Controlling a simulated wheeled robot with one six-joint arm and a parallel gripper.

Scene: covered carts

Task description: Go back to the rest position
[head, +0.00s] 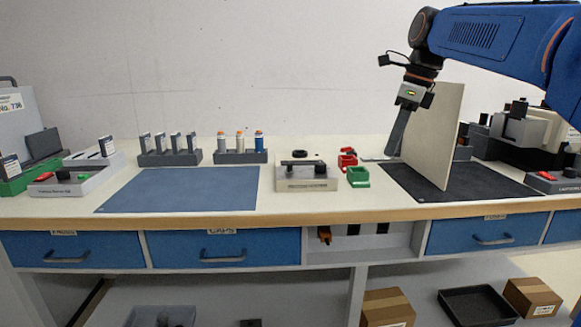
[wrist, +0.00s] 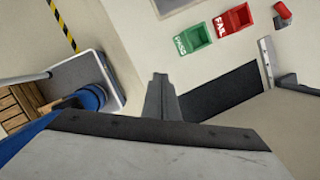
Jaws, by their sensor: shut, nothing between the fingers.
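My gripper (head: 394,148) hangs at the right of the bench in the head view, fingers pointing down, shut and empty. Its tips are left of a tall cream panel (head: 437,125) that stands upright on a black mat (head: 490,190). I cannot tell whether the fingers touch the panel. In the wrist view my shut gripper (wrist: 160,80) points over the pale worktop, with the black mat (wrist: 225,92) to its right.
A green tray (head: 359,178) and a red tray (head: 347,158) lie left of the gripper; the wrist view labels them PASS (wrist: 194,37) and FAIL (wrist: 233,20). A blue mat (head: 180,190) is bare. Racks (head: 240,157) line the back. Grey equipment (head: 520,130) stands at right.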

